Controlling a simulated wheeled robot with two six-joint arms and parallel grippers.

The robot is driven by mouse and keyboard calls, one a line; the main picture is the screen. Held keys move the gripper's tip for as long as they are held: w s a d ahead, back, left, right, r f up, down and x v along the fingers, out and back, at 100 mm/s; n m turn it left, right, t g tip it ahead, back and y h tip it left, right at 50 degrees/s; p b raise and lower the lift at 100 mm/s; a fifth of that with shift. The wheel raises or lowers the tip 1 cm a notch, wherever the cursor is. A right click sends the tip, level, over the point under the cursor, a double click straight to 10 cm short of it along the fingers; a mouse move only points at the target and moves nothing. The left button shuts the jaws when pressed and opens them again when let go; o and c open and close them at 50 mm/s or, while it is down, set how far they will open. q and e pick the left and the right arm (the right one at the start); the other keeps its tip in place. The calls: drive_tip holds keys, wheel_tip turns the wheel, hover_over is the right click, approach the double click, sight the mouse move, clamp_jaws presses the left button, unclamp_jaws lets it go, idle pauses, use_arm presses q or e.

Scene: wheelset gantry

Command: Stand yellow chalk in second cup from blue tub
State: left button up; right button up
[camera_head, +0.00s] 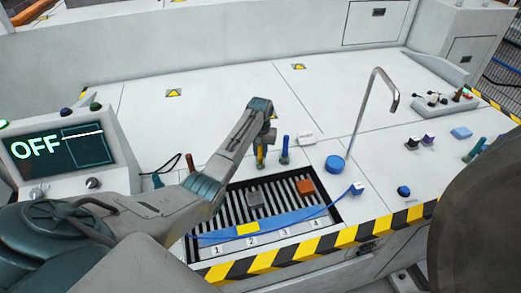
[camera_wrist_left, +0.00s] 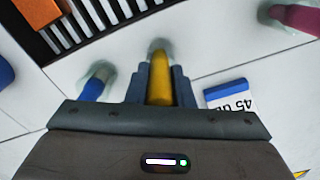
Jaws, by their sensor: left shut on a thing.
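My left gripper (camera_head: 262,146) is shut on the yellow chalk (camera_head: 260,158), which it holds upright. In the left wrist view the yellow chalk (camera_wrist_left: 159,80) sits between the fingers (camera_wrist_left: 158,92). A translucent cup (camera_wrist_left: 160,46) shows around or just beyond the chalk's far end; I cannot tell whether the end is inside it. A neighbouring clear cup (camera_wrist_left: 103,71) holds blue chalk (camera_wrist_left: 92,88), also visible in the head view (camera_head: 285,151). The blue tub (camera_head: 335,165) stands right of them in the head view. My right gripper is not in view.
A slotted grate (camera_head: 235,208) in front carries a grey block (camera_head: 254,199) and an orange block (camera_head: 305,187). A thin bent metal pipe (camera_head: 364,115) rises by the tub. A blue-and-white labelled block (camera_wrist_left: 230,97) lies close beside the gripper; pink chalk (camera_wrist_left: 297,17) stands further off.

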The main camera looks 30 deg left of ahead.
use_arm(q)
drive_tip(key=o, duration=0.8)
drive_tip(key=shift+f, duration=0.1)
drive_tip(key=shift+o, duration=0.4)
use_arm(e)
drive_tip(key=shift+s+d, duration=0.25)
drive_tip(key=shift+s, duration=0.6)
